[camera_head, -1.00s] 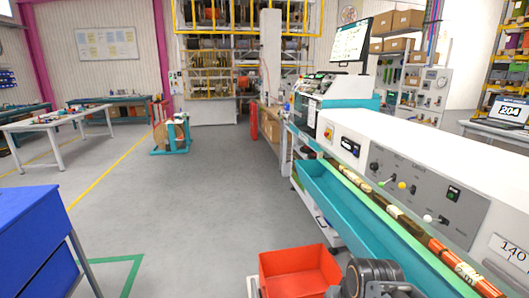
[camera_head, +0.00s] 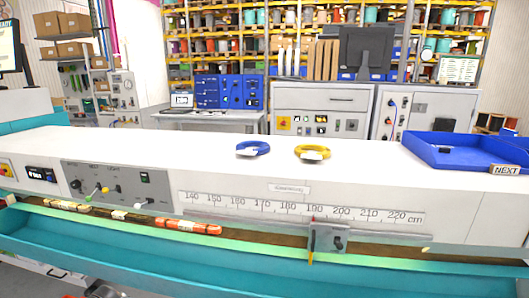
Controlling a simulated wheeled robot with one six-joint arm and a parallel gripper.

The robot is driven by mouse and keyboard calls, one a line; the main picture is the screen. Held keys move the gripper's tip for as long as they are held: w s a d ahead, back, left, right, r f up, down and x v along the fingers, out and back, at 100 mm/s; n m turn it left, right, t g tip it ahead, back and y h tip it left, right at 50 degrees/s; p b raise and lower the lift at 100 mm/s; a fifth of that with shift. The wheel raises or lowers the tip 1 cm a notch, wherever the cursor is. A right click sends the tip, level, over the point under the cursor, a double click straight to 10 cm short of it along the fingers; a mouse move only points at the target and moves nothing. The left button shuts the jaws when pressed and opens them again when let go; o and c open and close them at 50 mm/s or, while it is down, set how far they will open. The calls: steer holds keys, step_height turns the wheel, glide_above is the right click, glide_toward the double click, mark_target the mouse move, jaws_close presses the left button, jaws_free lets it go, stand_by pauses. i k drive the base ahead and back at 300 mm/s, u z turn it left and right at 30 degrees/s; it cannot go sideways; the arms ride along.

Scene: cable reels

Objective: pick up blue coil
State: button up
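The blue coil (camera_head: 253,149) lies flat on top of the long white machine housing (camera_head: 110,140), near the middle of the view. A pale tag hangs at its front left. A yellow coil (camera_head: 312,152) with a similar white tag lies to its right, a short gap apart. My gripper is not clearly visible in the current view. A dark, partly cut-off shape shows at the bottom left edge, and I cannot tell whether it is part of my arm.
A blue tray (camera_head: 470,151) marked NEXT sits on the housing's right end. A teal trough (camera_head: 140,250) and a scale in cm run along the front, with a slider (camera_head: 329,238) below the scale. A laptop (camera_head: 182,102) and monitor (camera_head: 365,50) stand behind. The housing top around the coils is clear.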

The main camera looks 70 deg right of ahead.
mark_target(240, 147)
steer(key=k, duration=0.7)
steer(key=u, duration=0.95)
steer(key=i, duration=1)
steer(key=z, duration=3.35)
steer(key=i, duration=0.5)
steer(key=u, duration=0.05)
steer(key=k, duration=0.55)
steer(key=u, duration=0.1)
steer(key=i, duration=1.15)
steer(key=z, duration=0.4)
